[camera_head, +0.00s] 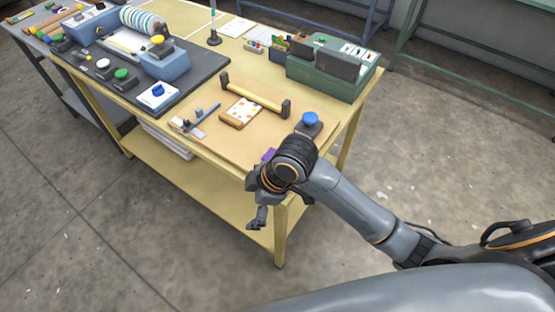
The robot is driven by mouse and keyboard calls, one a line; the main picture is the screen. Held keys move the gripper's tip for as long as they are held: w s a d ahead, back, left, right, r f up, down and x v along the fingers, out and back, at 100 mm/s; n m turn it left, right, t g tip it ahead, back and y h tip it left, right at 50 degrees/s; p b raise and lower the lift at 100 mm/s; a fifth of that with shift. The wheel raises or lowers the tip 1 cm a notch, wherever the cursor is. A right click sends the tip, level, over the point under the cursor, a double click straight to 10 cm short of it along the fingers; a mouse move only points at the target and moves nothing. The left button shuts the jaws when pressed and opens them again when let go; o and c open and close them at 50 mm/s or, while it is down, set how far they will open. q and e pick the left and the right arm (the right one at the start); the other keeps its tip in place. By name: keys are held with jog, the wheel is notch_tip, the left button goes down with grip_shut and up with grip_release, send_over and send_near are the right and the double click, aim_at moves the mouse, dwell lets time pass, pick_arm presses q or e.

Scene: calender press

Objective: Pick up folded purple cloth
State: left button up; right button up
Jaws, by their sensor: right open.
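A small part of the purple cloth (268,154) shows at the near right edge of the tan board on the yellow table. My right wrist hides the rest of it, so its folds cannot be made out. My right gripper (258,212) hangs just off the near edge of the table, in front of and below the cloth. It is open and empty, and apart from the cloth as far as I can see. My left gripper is not in view.
The yellow table (180,147) carries a tan board (200,155) with a spotted block (241,111), a yellow bar (253,95) and a blue-knobbed block (309,124). A green box (330,70) stands behind. A dark press board (150,95) lies left. Floor in front is clear.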

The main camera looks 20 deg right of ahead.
jog(key=w+d+r+n+g+h, duration=0.1)
jog(key=w+d+r+n+h, duration=0.1)
jog(key=w+d+r+n, duration=0.4)
jog(key=w+d+r+n+g+h, duration=0.1)
jog(key=w+d+r+n+h, duration=0.1)
jog(key=w+d+r+n, duration=0.45)
jog(key=a+f, duration=0.1)
jog(key=f, duration=0.1)
jog(key=s+a+f+m, duration=0.1)
jog(key=f, duration=0.1)
jog(key=a+f+m, duration=0.1)
jog(key=f, duration=0.2)
jog(key=shift+s+p, duration=0.25)
jog(key=shift+p, duration=0.15)
notch_tip(320, 180, down, 4)
jog(key=shift+d+f+p, duration=0.1)
jog(key=shift+f+p, duration=0.05)
jog(key=shift+p, duration=0.5)
jog(key=shift+f, duration=0.55)
jog(key=c, duration=1.1)
